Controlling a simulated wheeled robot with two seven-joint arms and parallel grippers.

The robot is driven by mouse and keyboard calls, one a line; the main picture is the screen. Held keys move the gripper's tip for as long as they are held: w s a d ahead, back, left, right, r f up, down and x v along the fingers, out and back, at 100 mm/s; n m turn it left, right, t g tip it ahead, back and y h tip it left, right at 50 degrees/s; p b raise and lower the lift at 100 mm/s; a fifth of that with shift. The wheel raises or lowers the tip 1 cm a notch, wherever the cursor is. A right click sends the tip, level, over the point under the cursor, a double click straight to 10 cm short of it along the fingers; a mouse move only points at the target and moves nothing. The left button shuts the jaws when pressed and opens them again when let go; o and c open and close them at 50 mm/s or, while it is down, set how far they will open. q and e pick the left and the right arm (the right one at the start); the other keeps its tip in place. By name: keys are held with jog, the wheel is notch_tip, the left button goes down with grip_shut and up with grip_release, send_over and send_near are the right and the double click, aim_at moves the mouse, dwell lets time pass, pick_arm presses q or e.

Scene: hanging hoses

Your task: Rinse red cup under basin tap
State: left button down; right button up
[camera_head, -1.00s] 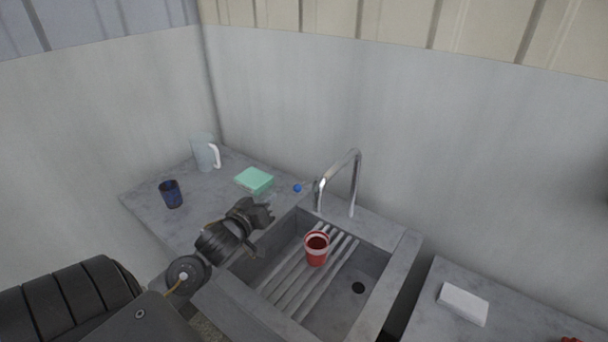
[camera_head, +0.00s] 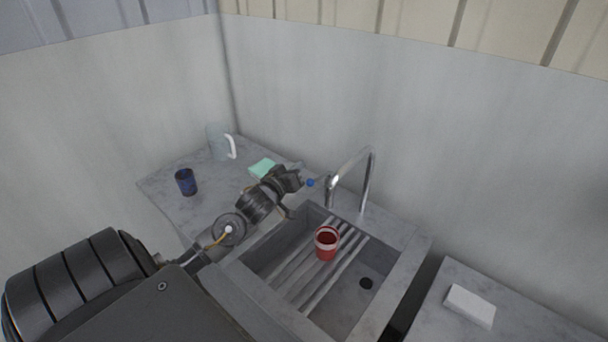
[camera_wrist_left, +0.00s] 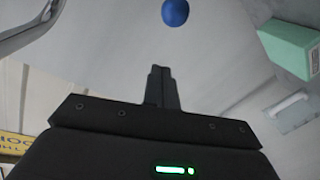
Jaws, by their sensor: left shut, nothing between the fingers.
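The red cup (camera_head: 327,246) stands upright on the slatted rack (camera_head: 298,272) inside the grey basin (camera_head: 262,256). The chrome tap (camera_head: 367,185) arches up behind the basin, and I see no water stream. A blue knob (camera_head: 310,183) sits to the left of the tap; it also shows at the top of the left wrist view (camera_wrist_left: 175,12). My left gripper (camera_head: 299,178) is beside the knob, above the counter. In the left wrist view its fingers (camera_wrist_left: 161,72) are shut and empty, with the knob a little beyond the tips. My right gripper is not in view.
On the left counter (camera_head: 205,215) stand a dark blue cup (camera_head: 186,182) and a pale jug (camera_head: 219,143) with a white handle. A green block (camera_head: 262,168) is partly behind my gripper. A white block (camera_head: 470,306) lies on the right counter. The basin has a dark drain (camera_head: 366,283).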

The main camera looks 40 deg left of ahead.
aim_at(320, 177)
pick_arm(q)
jog(key=f, duration=0.1)
jog(key=w+d+f+p, duration=0.1)
jog(key=f, duration=0.1)
jog(key=shift+w+d+f, duration=0.15)
jog(key=shift+d+f, duration=0.15)
dwell(0.3)
